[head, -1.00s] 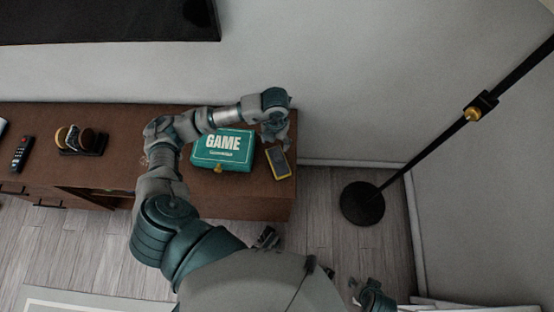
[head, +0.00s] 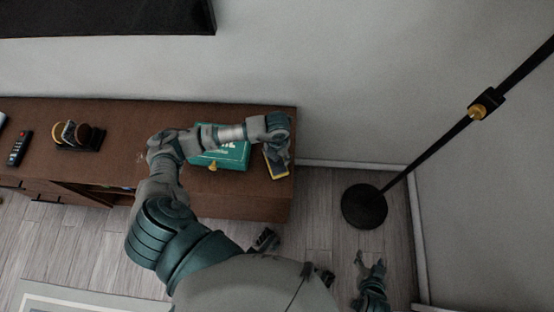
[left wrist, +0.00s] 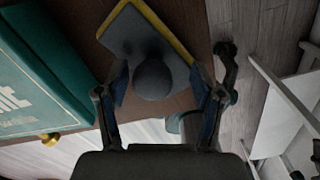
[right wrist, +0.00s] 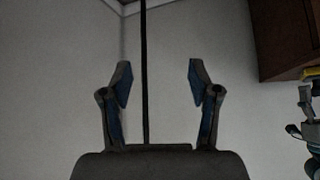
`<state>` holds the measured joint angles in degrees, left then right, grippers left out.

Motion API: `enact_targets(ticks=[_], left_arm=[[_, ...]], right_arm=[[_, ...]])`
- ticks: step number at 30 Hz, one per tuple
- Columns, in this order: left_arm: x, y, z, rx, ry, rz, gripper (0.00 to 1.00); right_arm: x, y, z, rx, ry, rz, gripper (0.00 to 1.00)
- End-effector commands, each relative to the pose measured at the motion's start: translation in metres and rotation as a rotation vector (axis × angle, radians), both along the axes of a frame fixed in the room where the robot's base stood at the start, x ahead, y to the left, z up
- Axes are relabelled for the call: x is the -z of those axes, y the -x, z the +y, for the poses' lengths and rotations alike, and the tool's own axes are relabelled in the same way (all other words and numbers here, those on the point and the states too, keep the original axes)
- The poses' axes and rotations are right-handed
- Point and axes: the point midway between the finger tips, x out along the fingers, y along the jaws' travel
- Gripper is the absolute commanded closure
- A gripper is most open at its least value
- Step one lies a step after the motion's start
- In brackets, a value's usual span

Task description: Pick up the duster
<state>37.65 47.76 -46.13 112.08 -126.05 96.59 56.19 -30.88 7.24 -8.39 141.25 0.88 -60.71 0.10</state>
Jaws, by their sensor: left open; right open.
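The duster (head: 275,163) is a dark grey block with a yellow edge and a round dark knob. It lies on the brown cabinet near its right end, partly covered by my left gripper in the head view. In the left wrist view the duster (left wrist: 130,35) lies ahead of my left gripper (left wrist: 163,85), with the knob between the open fingers; I cannot tell whether they touch it. In the head view my left gripper (head: 281,148) is over the duster. My right gripper (right wrist: 158,85) is open and empty, facing bare wall and a black pole.
A teal game box (head: 230,158) stands just left of the duster on the cabinet (head: 240,200). A remote (head: 20,147) and a small stand (head: 78,138) are at the left. A black floor lamp (head: 364,206) stands right of the cabinet.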

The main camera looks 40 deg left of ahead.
Motion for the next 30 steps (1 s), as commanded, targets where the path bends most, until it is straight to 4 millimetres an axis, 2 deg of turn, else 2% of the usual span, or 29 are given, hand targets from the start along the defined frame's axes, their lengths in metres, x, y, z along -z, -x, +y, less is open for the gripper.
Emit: enact_targets(ticks=[2,9,10,18,22,30], left_arm=[[0.000,0.000,0.003,-0.001,0.001,0.001,0.35],[0.002,0.000,0.006,-0.001,0.005,0.001,0.95],[0.002,0.000,0.006,-0.002,0.005,0.002,0.99],[0.002,0.000,0.004,-0.002,-0.001,0.006,1.00],[-0.004,0.000,0.003,-0.001,0.000,0.006,1.00],[-0.039,0.001,0.003,0.001,0.003,0.001,1.00]], right_arm=[[-0.001,0.000,0.002,0.001,0.002,0.001,0.39],[0.000,-0.001,0.003,0.000,0.004,0.003,0.39],[0.000,-0.001,0.003,0.000,0.004,0.003,0.39],[0.000,-0.001,0.004,0.002,0.002,0.004,0.39],[-0.001,0.001,0.003,0.003,0.005,0.016,0.39],[0.008,0.034,-0.009,0.008,0.047,0.182,0.39]])
